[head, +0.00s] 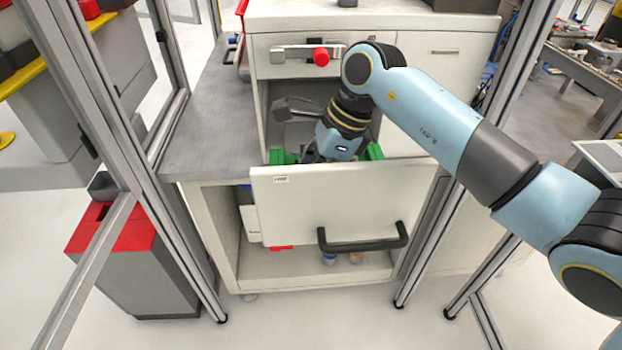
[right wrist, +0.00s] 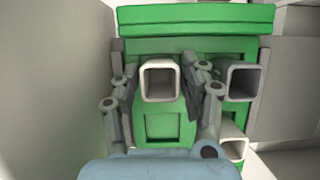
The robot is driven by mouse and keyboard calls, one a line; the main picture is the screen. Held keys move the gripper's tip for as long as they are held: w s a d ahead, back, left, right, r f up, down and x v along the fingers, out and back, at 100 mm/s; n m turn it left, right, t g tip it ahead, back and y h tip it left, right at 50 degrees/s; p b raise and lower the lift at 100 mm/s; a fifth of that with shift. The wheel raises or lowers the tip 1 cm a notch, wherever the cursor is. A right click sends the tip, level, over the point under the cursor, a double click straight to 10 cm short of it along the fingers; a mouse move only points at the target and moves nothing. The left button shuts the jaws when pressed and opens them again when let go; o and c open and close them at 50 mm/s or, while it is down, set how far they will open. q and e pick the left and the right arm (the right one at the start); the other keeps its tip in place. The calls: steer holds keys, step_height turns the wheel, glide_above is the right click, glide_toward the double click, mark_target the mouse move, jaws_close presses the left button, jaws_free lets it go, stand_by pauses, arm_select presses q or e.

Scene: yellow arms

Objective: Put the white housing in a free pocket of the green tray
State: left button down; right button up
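The green tray (right wrist: 225,17) is in the open drawer; its green edges (head: 277,156) show behind the drawer front in the head view. In the right wrist view, a white square-tube housing (right wrist: 160,98) stands between the fingers of my right gripper (right wrist: 160,80), which are close against both its sides. An empty pocket (right wrist: 163,126) lies just below it in that view. A grey housing (right wrist: 243,82) stands to its right, and another white housing (right wrist: 232,148) at the lower right. In the head view, my right gripper's fingers are largely hidden by the drawer front. My left gripper is out of view.
The drawer front (head: 340,205) with its black handle (head: 362,240) stands in front of the tray. A drawer wall (right wrist: 50,90) runs close on the left in the wrist view. A grey worktop (head: 215,125) lies free to the left. Metal frame posts flank the cabinet.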

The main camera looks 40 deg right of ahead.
steer(key=shift+o, duration=0.9)
steer(key=shift+r, duration=0.25)
steer(key=b+v, duration=0.2)
steer(key=v, duration=1)
steer(key=shift+f, duration=0.1)
